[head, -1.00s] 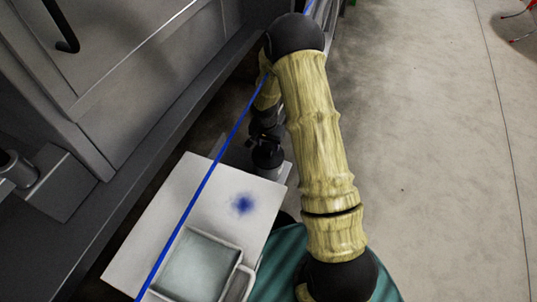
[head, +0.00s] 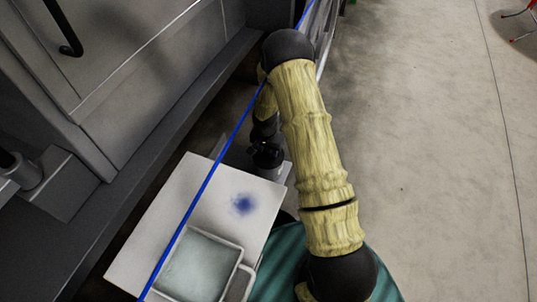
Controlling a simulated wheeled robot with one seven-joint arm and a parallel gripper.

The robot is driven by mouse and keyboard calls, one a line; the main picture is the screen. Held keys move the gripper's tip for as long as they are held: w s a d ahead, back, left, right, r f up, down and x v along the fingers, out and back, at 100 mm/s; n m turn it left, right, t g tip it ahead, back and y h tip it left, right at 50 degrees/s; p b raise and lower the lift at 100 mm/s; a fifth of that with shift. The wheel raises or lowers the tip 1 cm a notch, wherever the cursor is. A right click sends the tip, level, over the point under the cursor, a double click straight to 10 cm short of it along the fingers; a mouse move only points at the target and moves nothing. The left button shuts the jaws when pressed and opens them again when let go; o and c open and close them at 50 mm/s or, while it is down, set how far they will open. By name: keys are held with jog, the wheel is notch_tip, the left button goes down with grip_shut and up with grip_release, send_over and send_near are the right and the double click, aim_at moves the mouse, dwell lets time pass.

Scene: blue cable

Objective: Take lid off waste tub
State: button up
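My gripper end (head: 266,156) is a small dark shape at the end of my arm, just beyond the far right edge of a white board. It is seen from above and its fingers cannot be made out, so I cannot tell whether it is open, shut or holding anything. No waste tub or lid can be clearly picked out; my arm hides part of the floor around the gripper. A square, pale-rimmed tray (head: 237,252) with a grey-green inside sits at the near end of the board, apart from the gripper.
The white board (head: 150,240) has a blue smudge. A taut blue cable (head: 218,160) runs diagonally across the view, over the board and close to my arm. Grey cabinets (head: 110,110) with a dark handle line the left. Open concrete floor (head: 440,170) lies right.

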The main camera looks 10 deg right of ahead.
aim_at(268, 151)
grip_shut()
jog(key=shift+r, duration=0.15)
notch_tip(268, 151, up, 10)
jog(key=shift+b, duration=0.4)
dwell(0.4)
